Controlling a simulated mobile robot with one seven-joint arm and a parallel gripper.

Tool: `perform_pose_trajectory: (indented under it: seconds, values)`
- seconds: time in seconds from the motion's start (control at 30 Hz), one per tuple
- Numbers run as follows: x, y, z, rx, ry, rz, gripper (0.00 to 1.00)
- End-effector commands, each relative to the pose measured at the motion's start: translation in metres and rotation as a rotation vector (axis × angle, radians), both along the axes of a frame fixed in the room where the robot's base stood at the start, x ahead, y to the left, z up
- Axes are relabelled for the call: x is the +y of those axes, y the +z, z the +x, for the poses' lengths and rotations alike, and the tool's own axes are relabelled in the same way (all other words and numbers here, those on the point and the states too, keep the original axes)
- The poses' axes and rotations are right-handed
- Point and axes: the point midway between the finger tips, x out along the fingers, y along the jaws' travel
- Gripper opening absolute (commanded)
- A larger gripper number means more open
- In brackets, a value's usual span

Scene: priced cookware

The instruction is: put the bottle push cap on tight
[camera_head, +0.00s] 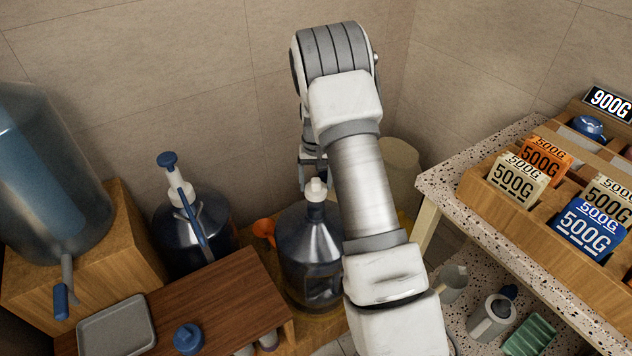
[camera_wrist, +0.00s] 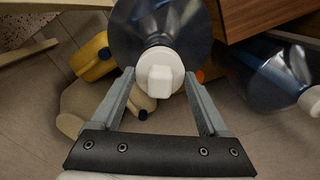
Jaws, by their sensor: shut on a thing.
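A large dark-blue translucent bottle (camera_head: 311,250) stands upright on the floor-level surface in the middle of the head view. Its white push cap (camera_head: 316,189) is at the top of the neck. In the wrist view the cap (camera_wrist: 161,72) lies between the two grey fingers of my gripper (camera_wrist: 160,78), over the neck of the bottle (camera_wrist: 160,22). My gripper (camera_head: 314,172) is shut on the cap, with a finger on each side. I cannot tell how far down the cap is seated, as the cap hides the neck rim.
A pump bottle (camera_head: 195,230) stands left of the bottle. A wooden table (camera_head: 225,292) with a grey tray (camera_head: 117,328) and a blue cap (camera_head: 188,338) is in front. A speckled shelf (camera_head: 470,172) with price cards is at the right. A yellow container (camera_wrist: 90,58) lies nearby.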

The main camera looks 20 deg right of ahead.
Motion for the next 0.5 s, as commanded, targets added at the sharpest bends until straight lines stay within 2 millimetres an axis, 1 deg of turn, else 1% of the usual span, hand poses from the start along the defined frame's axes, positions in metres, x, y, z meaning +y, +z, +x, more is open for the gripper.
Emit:
perform_pose_trajectory:
  seconds: [0.17,0.5]
  values:
    - [0.0,-0.009,0.0,0.0,0.0,0.0,0.22]
    - [0.0,-0.038,0.0,0.001,0.0,-0.001,0.22]
